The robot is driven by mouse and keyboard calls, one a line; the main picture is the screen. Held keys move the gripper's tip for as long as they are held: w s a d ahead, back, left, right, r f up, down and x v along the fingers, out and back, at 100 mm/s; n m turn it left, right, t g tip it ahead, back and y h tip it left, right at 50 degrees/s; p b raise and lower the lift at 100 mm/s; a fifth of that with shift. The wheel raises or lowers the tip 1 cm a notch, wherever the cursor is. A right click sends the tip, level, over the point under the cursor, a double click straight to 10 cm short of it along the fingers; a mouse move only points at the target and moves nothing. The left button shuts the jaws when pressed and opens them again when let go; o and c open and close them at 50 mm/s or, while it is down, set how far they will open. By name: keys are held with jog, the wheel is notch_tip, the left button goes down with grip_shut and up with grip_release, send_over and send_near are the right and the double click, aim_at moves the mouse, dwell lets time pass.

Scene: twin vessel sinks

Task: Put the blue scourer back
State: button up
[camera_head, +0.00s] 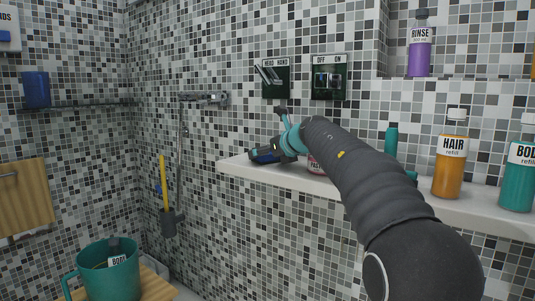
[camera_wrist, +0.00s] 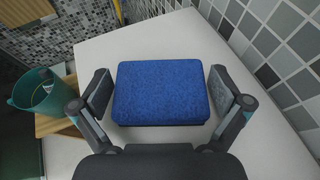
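The blue scourer (camera_wrist: 160,92) lies flat on the white ledge (camera_wrist: 95,55) in the wrist view. My gripper (camera_wrist: 163,88) is open, with one finger on each side of the scourer. The fingers are close to its two short sides; I cannot tell whether they touch. In the head view, the gripper (camera_head: 284,146) is low over the left end of the ledge (camera_head: 238,168). A dark blue part of the scourer (camera_head: 262,155) shows there beside it; the rest is hidden by the gripper and arm.
A bottle labelled HAIR (camera_head: 450,160) and a teal bottle (camera_head: 519,170) stand on the ledge at right. A small bottle is partly hidden behind my arm. A teal bucket (camera_head: 108,275) stands lower left. A blue block (camera_head: 36,90) sits on the left wall shelf (camera_head: 85,106).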

jog(key=shift+r, duration=0.15)
jog(key=v, duration=1.2)
